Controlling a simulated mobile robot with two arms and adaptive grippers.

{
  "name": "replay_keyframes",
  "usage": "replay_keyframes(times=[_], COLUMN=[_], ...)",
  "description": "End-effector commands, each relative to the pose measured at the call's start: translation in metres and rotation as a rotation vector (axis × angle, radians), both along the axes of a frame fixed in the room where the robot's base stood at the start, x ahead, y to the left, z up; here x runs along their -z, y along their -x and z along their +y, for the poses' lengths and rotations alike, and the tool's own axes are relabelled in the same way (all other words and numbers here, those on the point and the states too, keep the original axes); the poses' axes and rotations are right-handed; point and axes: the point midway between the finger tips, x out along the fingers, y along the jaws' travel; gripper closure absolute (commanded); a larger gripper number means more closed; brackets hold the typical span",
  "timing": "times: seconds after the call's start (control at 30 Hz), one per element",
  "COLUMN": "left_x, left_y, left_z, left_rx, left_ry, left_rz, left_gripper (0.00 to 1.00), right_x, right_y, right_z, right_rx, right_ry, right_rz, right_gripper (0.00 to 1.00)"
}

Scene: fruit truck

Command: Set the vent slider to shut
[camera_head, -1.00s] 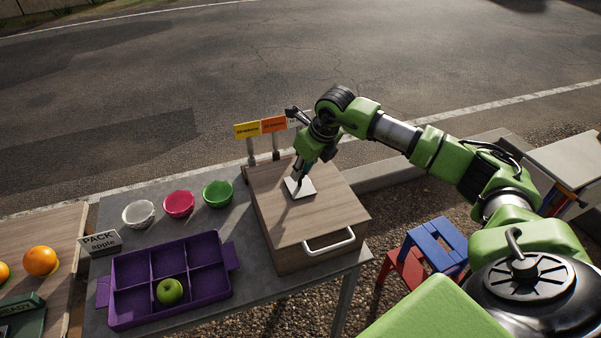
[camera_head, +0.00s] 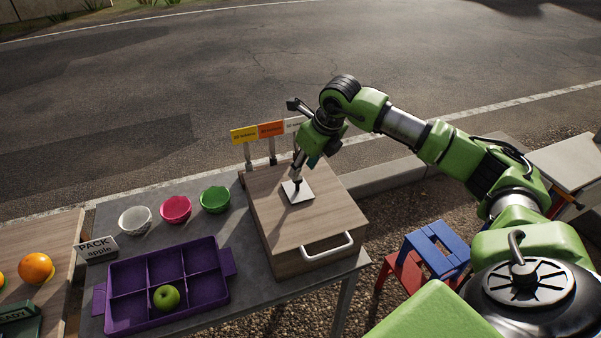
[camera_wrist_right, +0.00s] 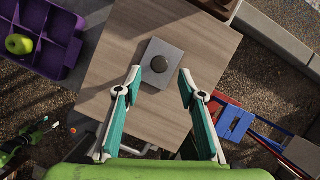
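A light square plate (camera_head: 297,191) lies on top of a wooden box (camera_head: 275,208). In the right wrist view the plate (camera_wrist_right: 172,72) carries a round dark knob (camera_wrist_right: 159,63). No other part or marking of a slider can be made out. My right gripper (camera_wrist_right: 161,75) is open, its two fingertips apart, with the knob just beyond them and nearer the left finger. In the head view my right gripper (camera_head: 298,172) hangs over the plate and partly hides it. A green and black part (camera_wrist_right: 30,140) at lower left in the wrist view may be my left arm; its fingers are unclear.
A white handle (camera_head: 327,246) is on the box front. Left of it are a purple tray (camera_head: 205,243) with a green apple (camera_head: 166,297), and white, pink and green bowls (camera_head: 215,200). Sign cards (camera_head: 271,129) stand behind the box. A blue stool (camera_head: 440,250) stands right.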

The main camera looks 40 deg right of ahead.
Motion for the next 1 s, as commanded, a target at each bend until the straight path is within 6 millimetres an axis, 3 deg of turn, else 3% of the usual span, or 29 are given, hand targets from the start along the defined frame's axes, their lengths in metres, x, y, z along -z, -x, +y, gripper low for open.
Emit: replay_keyframes(times=[0.2,0.4,1.0], left_x=[0.000,0.000,0.000], left_y=[-0.001,-0.001,-0.001], left_z=[-0.001,-0.001,-0.001], left_rx=[0.000,0.000,0.000], left_ry=[0.001,0.001,0.001], left_rz=[-0.001,-0.001,-0.001], left_gripper=[0.51,0.51,0.51], right_x=[-0.045,-0.068,-0.073], right_y=[0.017,0.027,0.030], right_z=[-0.004,-0.005,-0.005], right_rx=[0.001,0.000,0.000], right_ry=[0.002,0.001,0.000], right_rz=[-0.004,-0.002,0.000], right_gripper=[0.63,0.63,0.63])
